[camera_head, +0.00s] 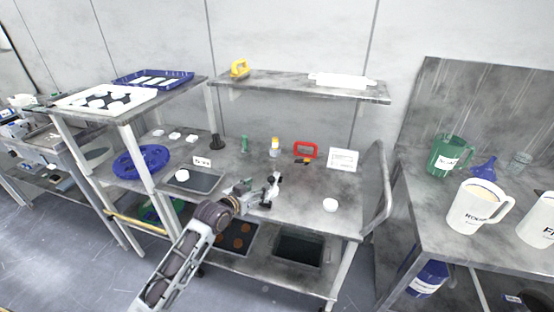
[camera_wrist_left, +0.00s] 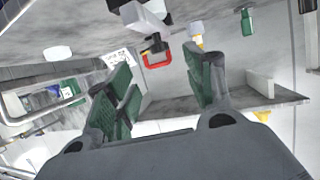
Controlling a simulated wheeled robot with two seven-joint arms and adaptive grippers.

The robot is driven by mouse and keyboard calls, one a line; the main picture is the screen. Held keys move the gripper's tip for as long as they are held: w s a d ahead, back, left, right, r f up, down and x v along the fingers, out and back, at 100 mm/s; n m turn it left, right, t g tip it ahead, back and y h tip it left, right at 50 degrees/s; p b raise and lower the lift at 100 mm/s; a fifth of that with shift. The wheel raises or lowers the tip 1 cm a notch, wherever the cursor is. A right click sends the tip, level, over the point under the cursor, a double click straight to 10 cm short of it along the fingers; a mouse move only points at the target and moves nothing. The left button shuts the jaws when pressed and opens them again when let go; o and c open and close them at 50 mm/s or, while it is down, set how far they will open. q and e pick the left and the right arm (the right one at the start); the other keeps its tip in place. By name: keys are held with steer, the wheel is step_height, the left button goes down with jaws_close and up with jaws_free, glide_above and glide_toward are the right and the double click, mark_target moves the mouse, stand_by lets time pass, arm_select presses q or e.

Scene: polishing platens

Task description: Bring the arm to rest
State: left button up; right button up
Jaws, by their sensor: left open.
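My left arm comes in from the bottom of the head view. My left gripper (camera_head: 268,192) is over the front middle of the grey workbench (camera_head: 300,220). In the left wrist view, its two green-padded fingers (camera_wrist_left: 165,82) are spread apart with nothing between them. A small white and grey item with dark ends (camera_head: 275,180) shows close to the fingertips in the head view; I cannot tell whether it touches them. My right gripper is in neither view.
On the bench are a white puck (camera_head: 330,204), a red handle (camera_head: 306,150), a yellow-topped bottle (camera_head: 275,147), a dark tray (camera_head: 194,182) and a blue wheel (camera_head: 142,161). A shelf (camera_head: 300,88) hangs behind. White (camera_head: 478,207) and green (camera_head: 448,155) jugs stand right.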

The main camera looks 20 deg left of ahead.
arm_select(q)
steer(key=s+d+f+g+y, duration=0.1)
steer(key=s+f+g, duration=0.25)
steer(key=s, duration=0.65)
steer(key=s+f+g+y, duration=0.1)
steer(key=s+f+g, duration=0.25)
steer(key=s, duration=0.65)
steer(key=s+d+f+g+y, duration=0.1)
steer(key=s+f+g, duration=0.25)
steer(key=s, duration=0.65)
step_height(320, 180, down, 33)
steer(key=s+a, duration=0.2)
steer(key=s+a+f+g, duration=0.1)
steer(key=s+a+f, duration=0.2)
steer(key=s+f, duration=0.7)
steer(key=s+a+f, duration=0.4)
steer(key=s+f, duration=0.6)
steer(key=s, duration=0.1)
steer(key=shift+s+f+g+y, duration=0.25)
steer(key=shift+f+g+y, duration=0.05)
steer(key=shift+g, duration=0.05)
